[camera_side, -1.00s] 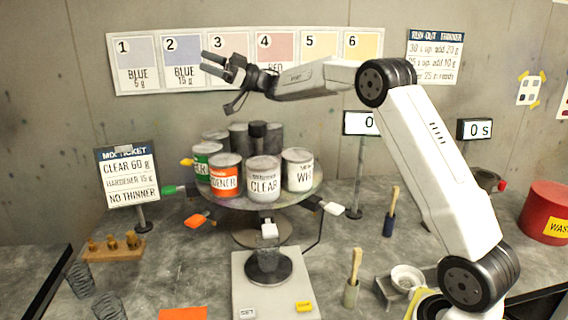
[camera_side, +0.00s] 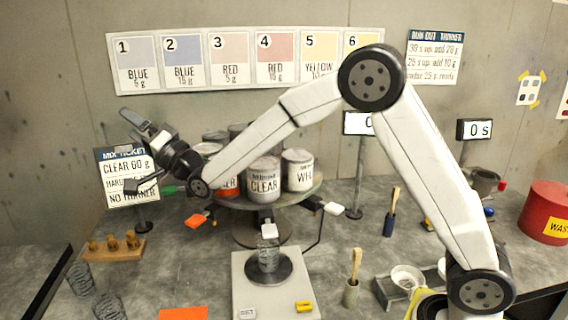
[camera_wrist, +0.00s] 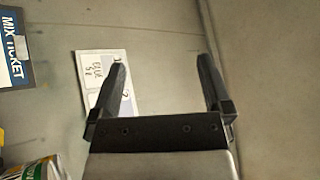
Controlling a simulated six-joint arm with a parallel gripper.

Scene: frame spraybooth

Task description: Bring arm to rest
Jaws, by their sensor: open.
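My gripper (camera_side: 137,153) is raised at the left of the side view, in front of the mix ticket sign (camera_side: 119,198), and hides part of it. Its two dark fingers are spread apart with nothing between them. In the wrist view the gripper (camera_wrist: 163,85) is open and empty, facing the grey wall and a chart card (camera_wrist: 103,80). My forearm slopes down leftward from a high elbow, passing in front of the cans. It hides part of the orange-labelled can (camera_side: 228,187).
A round turntable (camera_side: 290,196) carries several paint cans, including the clear can (camera_side: 264,182) and the white can (camera_side: 298,170). A scale (camera_side: 272,296) with a cup (camera_side: 268,256) stands in front. A red waste bin (camera_side: 547,208) is at the right. The upper left air is free.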

